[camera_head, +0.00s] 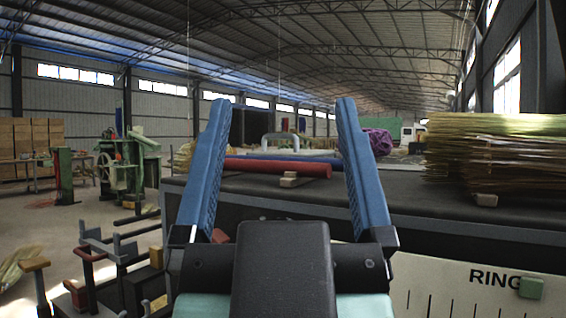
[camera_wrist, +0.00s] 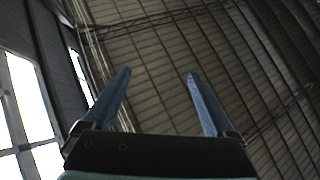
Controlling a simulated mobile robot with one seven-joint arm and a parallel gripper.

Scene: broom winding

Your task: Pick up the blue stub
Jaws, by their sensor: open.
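My gripper (camera_head: 283,104) is open and empty, its two blue fingers pointing up and spread wide in front of the dark bench (camera_head: 420,192). In the wrist view my gripper (camera_wrist: 159,76) shows nothing between its fingers, only the roof and windows behind. A blue rod (camera_head: 300,157) lies on the bench beyond a red rod (camera_head: 285,167), seen between the fingers and apart from them. Its ends are hidden or unclear, and I cannot tell whether it is the blue stub. No other blue piece shows clearly.
A straw bundle (camera_head: 500,145) fills the bench's right side; a purple bundle (camera_head: 379,141) lies farther back. A rack with handled pieces (camera_head: 88,255) stands low left. A green block (camera_head: 531,287) is on the front scale panel.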

